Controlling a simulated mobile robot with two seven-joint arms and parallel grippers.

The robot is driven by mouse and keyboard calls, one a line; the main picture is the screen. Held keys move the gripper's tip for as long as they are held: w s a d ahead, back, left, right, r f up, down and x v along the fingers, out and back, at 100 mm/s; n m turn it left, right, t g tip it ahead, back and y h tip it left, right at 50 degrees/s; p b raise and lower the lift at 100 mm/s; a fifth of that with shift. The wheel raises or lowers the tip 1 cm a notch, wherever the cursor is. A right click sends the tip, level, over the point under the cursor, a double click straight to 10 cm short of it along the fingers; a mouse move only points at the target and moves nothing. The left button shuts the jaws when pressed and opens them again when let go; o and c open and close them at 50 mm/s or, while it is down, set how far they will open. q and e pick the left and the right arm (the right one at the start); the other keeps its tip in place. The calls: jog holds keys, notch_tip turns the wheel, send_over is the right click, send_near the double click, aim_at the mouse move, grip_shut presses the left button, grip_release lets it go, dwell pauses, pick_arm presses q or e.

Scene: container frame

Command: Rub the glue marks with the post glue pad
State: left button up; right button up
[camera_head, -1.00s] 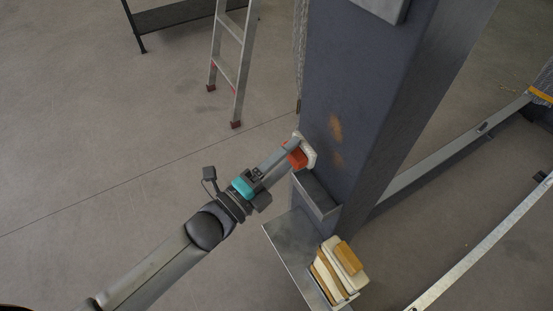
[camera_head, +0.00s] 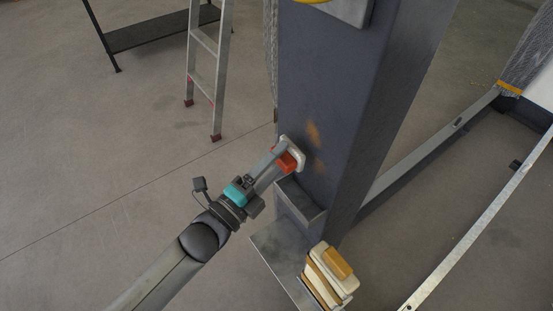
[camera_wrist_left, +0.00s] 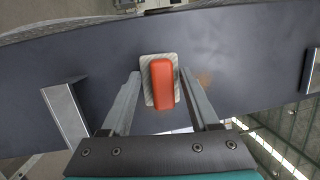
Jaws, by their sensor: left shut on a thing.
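The post glue pad is a white block with an orange handle (camera_head: 287,162). My left gripper (camera_head: 281,154) is shut on it, its fingers on either side of the handle in the left wrist view (camera_wrist_left: 162,85). The pad's white face is at the left part of the dark post (camera_head: 330,80); I cannot tell whether it touches. One mark also shows beside the pad in the left wrist view (camera_wrist_left: 205,79). My right gripper is not in view.
A grey open holder (camera_head: 300,203) juts from the post just below the pad. A metal shelf (camera_head: 275,255) below it carries a stack of cream and tan blocks (camera_head: 332,272). A ladder (camera_head: 205,75) and a dark rack (camera_head: 150,35) stand behind at left.

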pick_arm(q)
jog(key=shift+w+d, duration=0.2)
jog(key=shift+d, duration=0.1)
jog(key=shift+w+d, duration=0.35)
jog(key=shift+d, duration=0.15)
